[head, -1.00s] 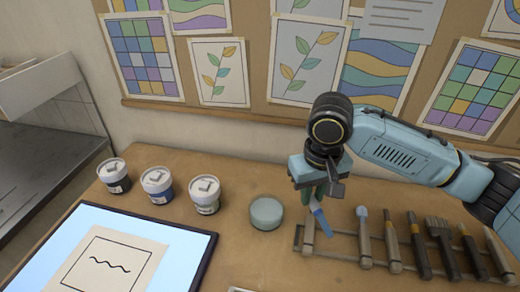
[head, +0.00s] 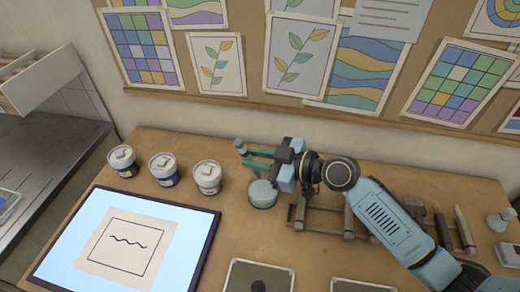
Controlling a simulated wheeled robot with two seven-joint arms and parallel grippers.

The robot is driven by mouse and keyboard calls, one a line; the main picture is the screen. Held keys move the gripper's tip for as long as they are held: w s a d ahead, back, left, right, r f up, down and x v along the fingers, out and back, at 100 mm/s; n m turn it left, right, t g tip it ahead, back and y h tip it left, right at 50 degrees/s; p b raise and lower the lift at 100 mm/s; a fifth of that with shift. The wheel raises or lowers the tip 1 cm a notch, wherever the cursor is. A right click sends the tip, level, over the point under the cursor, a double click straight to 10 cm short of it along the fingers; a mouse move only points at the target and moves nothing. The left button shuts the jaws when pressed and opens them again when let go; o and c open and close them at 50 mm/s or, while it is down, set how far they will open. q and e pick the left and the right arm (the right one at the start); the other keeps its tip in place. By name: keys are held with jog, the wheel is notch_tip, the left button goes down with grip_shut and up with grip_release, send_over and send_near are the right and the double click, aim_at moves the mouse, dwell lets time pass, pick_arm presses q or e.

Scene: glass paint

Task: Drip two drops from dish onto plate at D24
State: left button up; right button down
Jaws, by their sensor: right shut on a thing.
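My right gripper (head: 260,159) is shut on a slim dropper-like tool (head: 241,146) with a grey-blue upper end. The tool is tilted, and its lower end points down at the round dish (head: 262,194). I cannot tell whether its tip is inside the dish or above it. The dish stands on the table, with pale blue-grey contents. Two dark plates with light rims, a left one (head: 236,272) and a right one (head: 362,286), are cut off at the bottom edge; the left one bears a dark round spot. No D24 label is readable. My left gripper is not in view.
Three lidded paint jars (head: 165,172) stand left of the dish. A lit panel (head: 70,232) with a wavy-line drawing lies in front of them. A wooden tool rack (head: 325,229) stands right, partly behind my right arm. A pinboard wall closes the back.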

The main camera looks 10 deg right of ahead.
jog(key=shift+d+t, duration=0.4)
jog(key=shift+w+f+b, duration=0.1)
jog(key=shift+f+b, duration=0.2)
jog(key=shift+f, duration=0.15)
jog(key=f+b, duration=0.6)
jog(key=shift+d+f, duration=0.35)
jog(key=shift+d+f+b, duration=0.15)
jog(key=shift+f+b, duration=0.2)
jog(key=shift+b, duration=0.4)
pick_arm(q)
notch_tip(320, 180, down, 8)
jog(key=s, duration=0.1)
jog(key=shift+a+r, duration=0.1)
pick_arm(e)
jog(key=shift+r, duration=0.1)
notch_tip(320, 180, up, 8)
jog(key=p, duration=0.6)
send_over(260, 177)
jog(key=shift+s+a+r, duration=0.1)
jog(key=shift+s+a, duration=0.1)
jog(key=shift+s, duration=0.2)
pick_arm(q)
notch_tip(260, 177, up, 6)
